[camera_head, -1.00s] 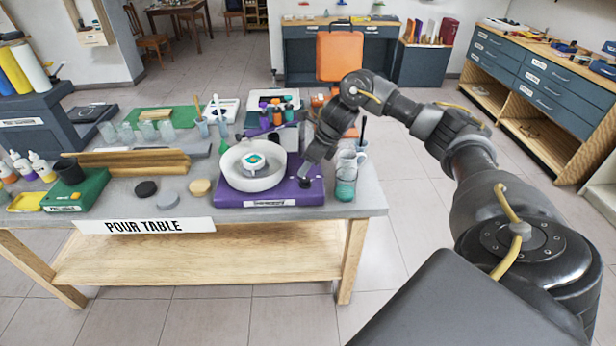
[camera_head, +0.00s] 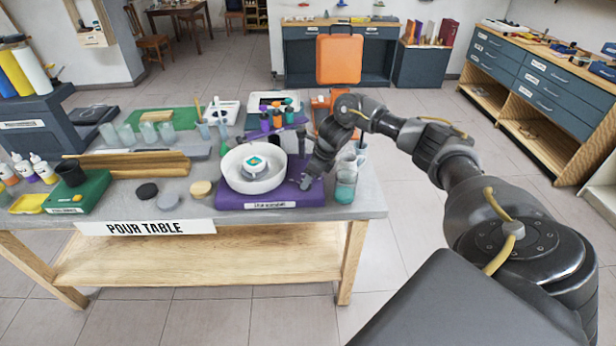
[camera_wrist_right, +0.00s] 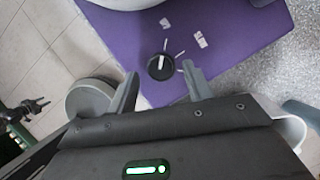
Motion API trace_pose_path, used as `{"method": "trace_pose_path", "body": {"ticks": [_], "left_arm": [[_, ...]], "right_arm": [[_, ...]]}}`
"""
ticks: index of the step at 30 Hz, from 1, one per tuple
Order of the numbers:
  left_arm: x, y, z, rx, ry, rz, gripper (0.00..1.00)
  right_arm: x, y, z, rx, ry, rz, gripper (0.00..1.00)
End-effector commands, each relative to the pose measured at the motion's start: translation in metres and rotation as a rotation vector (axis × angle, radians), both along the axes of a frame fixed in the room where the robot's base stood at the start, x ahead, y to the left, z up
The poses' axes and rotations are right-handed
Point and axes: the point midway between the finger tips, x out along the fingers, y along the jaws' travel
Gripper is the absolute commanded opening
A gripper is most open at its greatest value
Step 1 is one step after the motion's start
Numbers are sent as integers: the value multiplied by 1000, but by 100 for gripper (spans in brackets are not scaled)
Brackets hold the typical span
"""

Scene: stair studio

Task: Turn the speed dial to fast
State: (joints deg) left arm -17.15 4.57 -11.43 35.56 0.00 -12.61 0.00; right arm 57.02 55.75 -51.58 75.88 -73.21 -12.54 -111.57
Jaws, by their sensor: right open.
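The purple spinner base (camera_head: 230,201) sits at the right end of the pour table, with a round white bowl (camera_head: 233,180) on it and a small white piece with a teal top (camera_head: 254,163) inside. The speed dial (camera_wrist_right: 160,67) is a small black knob with a white pointer line, seen in the right wrist view on the purple base (camera_wrist_right: 225,50). In the head view, my right gripper (camera_head: 308,182) hides the dial.
Round discs (camera_head: 168,200) lie left of the base. The floor right of the table (camera_head: 400,230) is clear.

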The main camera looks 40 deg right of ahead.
Motion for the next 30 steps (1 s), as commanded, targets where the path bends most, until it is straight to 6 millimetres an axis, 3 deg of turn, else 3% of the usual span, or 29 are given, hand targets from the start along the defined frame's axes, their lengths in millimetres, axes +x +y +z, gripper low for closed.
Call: {"method": "trace_pose_path", "body": {"ticks": [13,23,30], "left_arm": [[0,0,2,0,0,0,41],[0,0,2,-1,0,-1,41],[-1,0,3,-1,1,-1,41]], "right_arm": [[4,2,-12,0,-1,0,51],[4,2,-12,0,-1,0,9],[4,3,-11,0,-1,-17,7]]}}
